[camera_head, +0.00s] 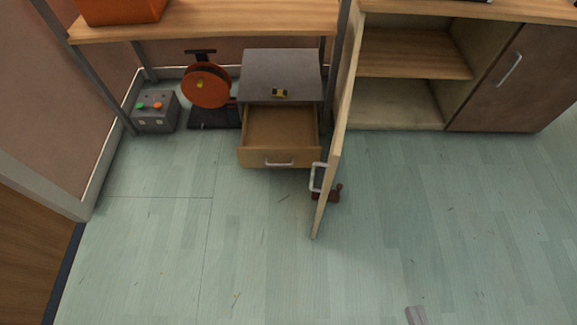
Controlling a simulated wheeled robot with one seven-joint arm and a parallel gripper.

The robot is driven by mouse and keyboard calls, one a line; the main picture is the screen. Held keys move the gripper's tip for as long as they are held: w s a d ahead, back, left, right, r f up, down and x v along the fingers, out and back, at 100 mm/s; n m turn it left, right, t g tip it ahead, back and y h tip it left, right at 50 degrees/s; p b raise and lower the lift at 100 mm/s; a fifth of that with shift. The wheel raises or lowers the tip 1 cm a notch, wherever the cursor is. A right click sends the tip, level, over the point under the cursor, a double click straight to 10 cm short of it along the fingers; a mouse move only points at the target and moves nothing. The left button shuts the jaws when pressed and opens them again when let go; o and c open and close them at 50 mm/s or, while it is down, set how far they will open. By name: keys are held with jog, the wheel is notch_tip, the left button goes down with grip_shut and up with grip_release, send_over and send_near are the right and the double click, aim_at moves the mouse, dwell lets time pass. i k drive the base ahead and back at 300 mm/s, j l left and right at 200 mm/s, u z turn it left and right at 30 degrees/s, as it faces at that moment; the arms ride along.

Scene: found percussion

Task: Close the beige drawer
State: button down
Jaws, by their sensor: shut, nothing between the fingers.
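The beige drawer (279,158) is pulled out of a small cabinet with a grey top (281,72). Its inside looks empty, and a pale handle (279,163) is on its front. My gripper (415,315) shows only as a small grey tip at the bottom edge, right of centre. It is shut and empty, well in front of the drawer and to its right. The rest of my gripper is out of the picture.
An open cupboard door (337,140) juts out just right of the drawer, with a dark red-brown object (328,194) at its foot. A grey box with buttons (154,109) and an orange reel (205,86) stand left. The floor in front is clear.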

aim_at(273, 135)
jog(key=i+j, duration=0.3)
jog(key=j, duration=0.15)
jog(key=i+j, duration=0.35)
jog(key=i+j+z, duration=0.1)
jog(key=i+j, duration=0.2)
jog(key=j, duration=0.3)
